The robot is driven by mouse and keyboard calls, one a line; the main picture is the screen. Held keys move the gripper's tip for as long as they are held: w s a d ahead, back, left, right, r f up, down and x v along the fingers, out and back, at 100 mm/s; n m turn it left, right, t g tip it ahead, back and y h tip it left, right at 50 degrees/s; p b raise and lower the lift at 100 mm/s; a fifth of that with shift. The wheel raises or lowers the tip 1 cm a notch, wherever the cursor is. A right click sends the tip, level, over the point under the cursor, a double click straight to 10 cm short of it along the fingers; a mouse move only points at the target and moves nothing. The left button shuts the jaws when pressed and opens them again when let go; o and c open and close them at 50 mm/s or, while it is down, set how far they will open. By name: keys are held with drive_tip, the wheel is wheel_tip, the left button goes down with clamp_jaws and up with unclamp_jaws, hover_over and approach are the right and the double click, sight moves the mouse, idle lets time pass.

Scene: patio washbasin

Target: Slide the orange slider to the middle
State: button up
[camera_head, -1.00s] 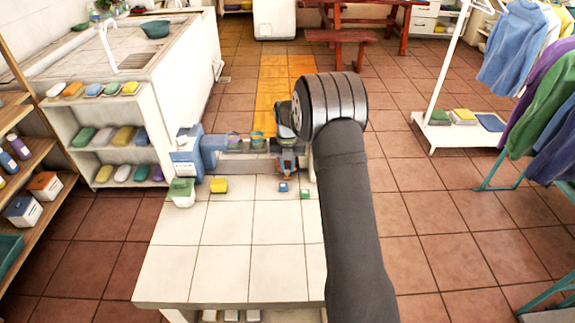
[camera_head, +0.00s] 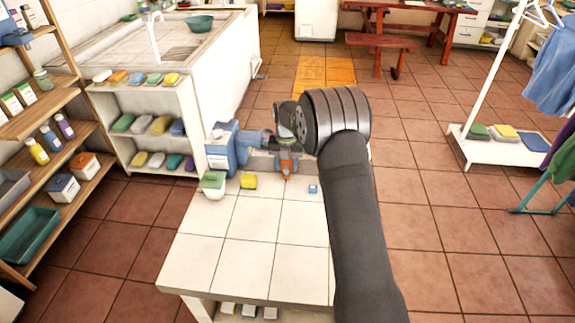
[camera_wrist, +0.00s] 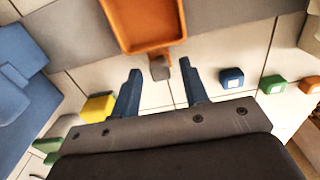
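The orange slider (camera_wrist: 145,28) is a shallow tray-like piece at the top of the wrist view, set against a grey rail (camera_wrist: 225,14). I see gaps on both sides of the knob. In the head view the orange slider (camera_head: 287,163) shows below my gripper (camera_head: 288,149), at the rail's front. My wrist hides the rail's right part.
A blue block (camera_head: 313,189), a yellow block (camera_head: 248,181) and a green-topped white container (camera_head: 213,187) stand on the white tiled table (camera_head: 245,258). Small green (camera_wrist: 272,84) and orange-green (camera_wrist: 309,85) blocks sit right of my fingers. The table's front is clear.

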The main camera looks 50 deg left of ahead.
wheel_tip(320, 180, up, 17)
drive_tip(key=shift+r, duration=0.2)
idle(0.6)
wheel_tip(320, 180, down, 18)
drive_tip(key=shift+r, duration=0.25)
drive_tip(key=shift+d, duration=0.1)
idle(0.3)
idle(1.5)
wheel_tip(320, 180, up, 18)
drive_tip(key=shift+f, duration=0.25)
idle(0.4)
drive_tip(key=shift+f, duration=0.1)
